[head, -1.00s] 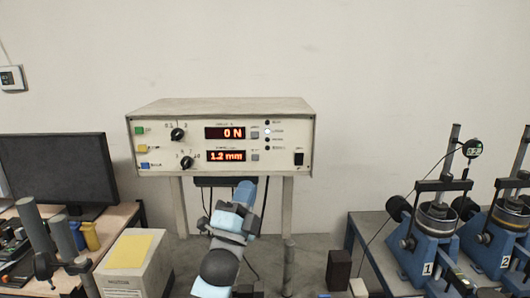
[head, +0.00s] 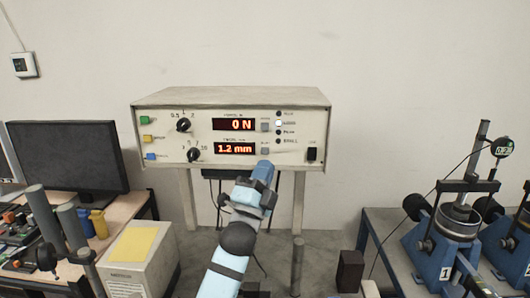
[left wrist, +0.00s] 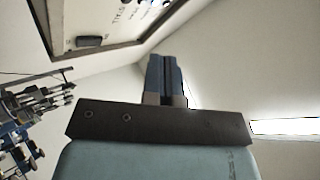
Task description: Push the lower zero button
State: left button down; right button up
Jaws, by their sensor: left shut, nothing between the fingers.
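The beige control box (head: 230,98) stands on legs by the wall. Its upper red display (head: 233,124) reads 0 N and its lower display (head: 234,148) reads 1.2 mm. The lower zero button (head: 265,151) is a small grey square right of the lower display; a like upper button (head: 265,127) sits above it. My left gripper (head: 263,166) is shut and empty, its tip just below the lower button; I cannot tell the gap to the panel. In the left wrist view the shut fingers (left wrist: 165,68) show, with part of the panel at upper left.
Lamps and a black switch (head: 312,154) lie to the right of the buttons; knobs (head: 193,155) lie left. A monitor (head: 68,157) and a white box with a yellow sheet (head: 134,246) stand left. Blue machines (head: 445,240) stand right.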

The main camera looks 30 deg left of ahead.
aim_at(265, 151)
pick_arm(q)
jog(key=shift+w+a, duration=0.5)
jog(key=shift+w, duration=0.3)
jog(key=shift+w+a, duration=0.5)
jog(key=shift+w, duration=0.3)
jog(key=shift+w+a, duration=0.5)
jog(key=shift+w, duration=0.3)
jog(key=shift+w+a, duration=0.1)
jog(key=shift+w, duration=0.05)
jog(key=shift+w+a+b, duration=0.15)
jog(key=shift+w+b, duration=0.1)
jog(key=shift+b, duration=0.05)
jog(key=shift+w+a, duration=0.15)
jog(key=shift+w, duration=0.15)
dwell(0.7)
jog(key=shift+s, duration=0.1)
jog(key=shift+s+d, duration=0.4)
jog(key=shift+s, duration=0.2)
